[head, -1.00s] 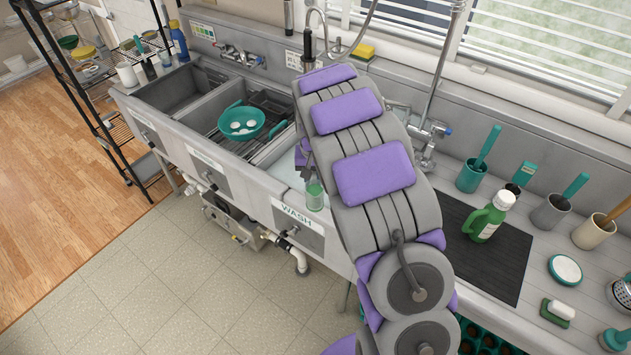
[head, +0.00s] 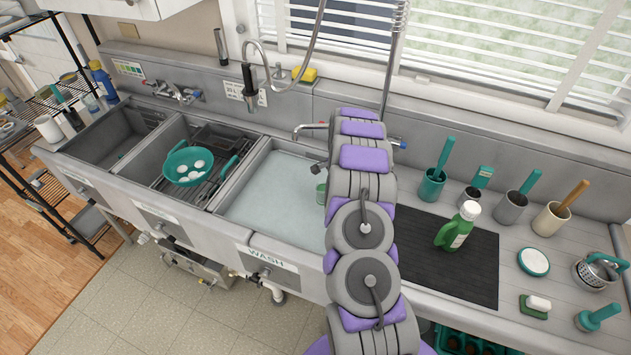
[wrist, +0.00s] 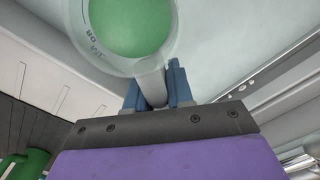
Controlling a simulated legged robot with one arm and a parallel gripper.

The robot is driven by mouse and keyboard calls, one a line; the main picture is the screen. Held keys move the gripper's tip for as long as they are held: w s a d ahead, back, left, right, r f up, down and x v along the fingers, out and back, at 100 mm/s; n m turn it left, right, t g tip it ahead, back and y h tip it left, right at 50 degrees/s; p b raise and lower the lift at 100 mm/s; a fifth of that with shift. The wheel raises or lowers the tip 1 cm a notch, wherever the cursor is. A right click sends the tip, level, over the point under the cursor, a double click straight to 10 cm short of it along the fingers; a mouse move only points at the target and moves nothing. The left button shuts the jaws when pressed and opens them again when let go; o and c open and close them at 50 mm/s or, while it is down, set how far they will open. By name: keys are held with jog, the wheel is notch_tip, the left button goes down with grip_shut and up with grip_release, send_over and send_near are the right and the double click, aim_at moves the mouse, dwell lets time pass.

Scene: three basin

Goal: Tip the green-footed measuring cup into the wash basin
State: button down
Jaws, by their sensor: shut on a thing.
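The measuring cup (head: 320,193) is clear with a green foot. In the head view it shows small beside my arm, over the right part of the wash basin (head: 250,172). In the wrist view its round green foot (wrist: 130,25) and clear wall with printed marks fill the top. My gripper (wrist: 157,88) is shut, its blue fingers on either side of the cup's pale handle. In the head view my arm hides most of the gripper and the basin's right end. The basin holds pale water. I cannot tell the cup's exact tilt.
The middle basin holds a teal colander (head: 188,165) with white round things. A faucet (head: 310,130) stands behind the wash basin. A green bottle (head: 458,228) stands on the dark mat (head: 480,265) to the right. Brush holders line the back counter.

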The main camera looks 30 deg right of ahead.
jog(key=shift+m, duration=0.8)
jog(key=d, duration=0.1)
jog(key=d+f, duration=0.1)
jog(key=d, duration=0.1)
jog(key=shift+s+d+f, duration=0.3)
jog(key=shift+s+d, duration=0.05)
jog(key=shift+d, duration=0.05)
jog(key=shift+a, duration=0.15)
jog(key=shift+r+n, duration=0.15)
jog(key=shift+n, duration=0.15)
jog(key=shift+r+h+p, duration=0.25)
jog(key=shift+h+p, duration=0.05)
jog(key=shift+p, duration=0.9)
jog(key=shift+a+r+h+p, duration=0.15)
jog(key=shift+a+h+p, duration=0.15)
jog(key=shift+p, duration=0.45)
jog(key=shift+a+r+h+p, duration=0.15)
jog(key=shift+r+h+p, duration=0.2)
jog(key=shift+p, duration=0.8)
